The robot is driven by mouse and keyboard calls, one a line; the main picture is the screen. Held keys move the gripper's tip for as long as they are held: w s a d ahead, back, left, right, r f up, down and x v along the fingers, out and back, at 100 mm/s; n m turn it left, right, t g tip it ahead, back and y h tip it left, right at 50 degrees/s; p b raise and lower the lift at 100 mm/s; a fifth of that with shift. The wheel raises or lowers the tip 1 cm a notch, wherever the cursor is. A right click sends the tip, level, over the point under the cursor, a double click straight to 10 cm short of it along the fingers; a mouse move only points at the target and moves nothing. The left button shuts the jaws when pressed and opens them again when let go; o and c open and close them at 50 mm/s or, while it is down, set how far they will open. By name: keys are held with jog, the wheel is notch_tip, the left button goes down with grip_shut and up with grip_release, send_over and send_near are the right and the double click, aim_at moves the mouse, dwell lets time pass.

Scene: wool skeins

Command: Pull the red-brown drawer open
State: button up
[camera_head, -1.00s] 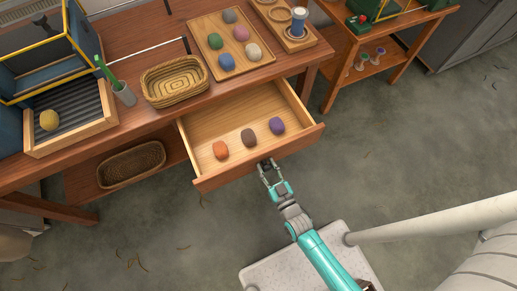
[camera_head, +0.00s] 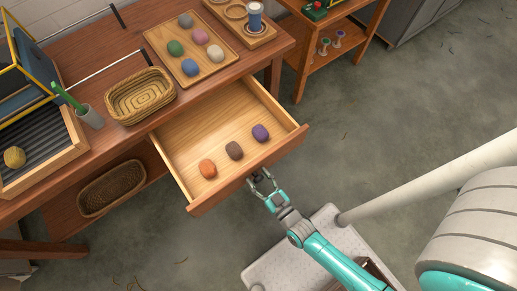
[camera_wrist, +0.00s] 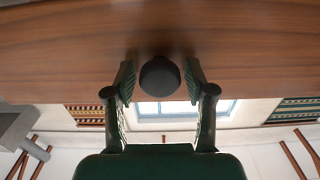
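The red-brown drawer (camera_head: 250,168) stands well out of the table, its wooden interior showing. Its front panel fills the upper part of the wrist view (camera_wrist: 60,50). A dark round knob (camera_wrist: 160,76) is on the front. My gripper (camera_wrist: 160,82) has one finger on each side of the knob, with a narrow gap visible on both sides. The fingers look spread and apart from the knob. In the head view, my gripper (camera_head: 263,180) is at the middle of the drawer front, and the knob is partly hidden between the fingers.
Orange (camera_head: 207,168), brown (camera_head: 234,150) and purple (camera_head: 260,132) skeins lie in the drawer. On the table (camera_head: 120,58) are a wicker basket (camera_head: 140,96) and a skein tray (camera_head: 216,71). Another basket (camera_head: 112,188) is on the lower shelf. Floor (camera_head: 400,120) to the right is clear.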

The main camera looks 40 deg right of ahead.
dwell(0.3)
jog(key=s, duration=0.6)
jog(key=shift+s+a+r, duration=0.1)
jog(key=shift+s+a, duration=0.05)
jog(key=shift+s, duration=0.55)
dwell(0.4)
